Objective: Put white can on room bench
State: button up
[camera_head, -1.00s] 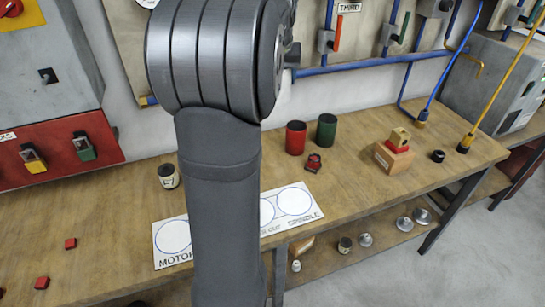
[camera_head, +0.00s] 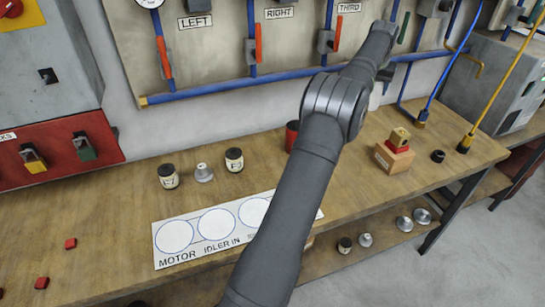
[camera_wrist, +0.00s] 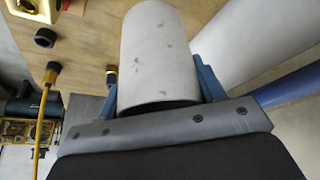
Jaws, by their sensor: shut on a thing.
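The white can (camera_wrist: 160,55) fills the upper middle of the wrist view, its near end toward the camera. My gripper (camera_wrist: 155,78) is shut on it, with a blue finger on each side. In the head view a sliver of the can (camera_head: 376,96) shows behind my arm, near the wall above the back of the bench; most of it is hidden. The wooden bench (camera_head: 110,215) runs along the wall. The can appears apart from its top, though the exact gap cannot be told.
Two small labelled pots (camera_head: 168,176) (camera_head: 235,160) flank a metal stepped piece (camera_head: 204,173). A white marked board (camera_head: 175,237) lies at the bench's front. A wooden block (camera_head: 393,157) and black ring (camera_head: 438,156) stand at right. Blue pipes (camera_head: 215,89) run along the wall.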

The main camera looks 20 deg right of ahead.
jog(key=w+a+f, duration=0.1)
jog(key=f, duration=0.4)
jog(key=w+f, duration=0.2)
jog(key=f, duration=0.4)
jog(key=w+a+f, duration=0.1)
jog(key=w+f, duration=0.1)
jog(key=f, duration=0.3)
jog(key=shift+a+f, duration=0.2)
jog(key=shift+a, duration=0.15)
jog(key=shift+f, duration=0.2)
jog(key=o, duration=1)
jog(key=shift+s, duration=0.1)
jog(key=shift+r, duration=0.1)
jog(key=v, duration=1.2)
jog(key=shift+m, duration=0.3)
jog(key=shift+a, duration=0.1)
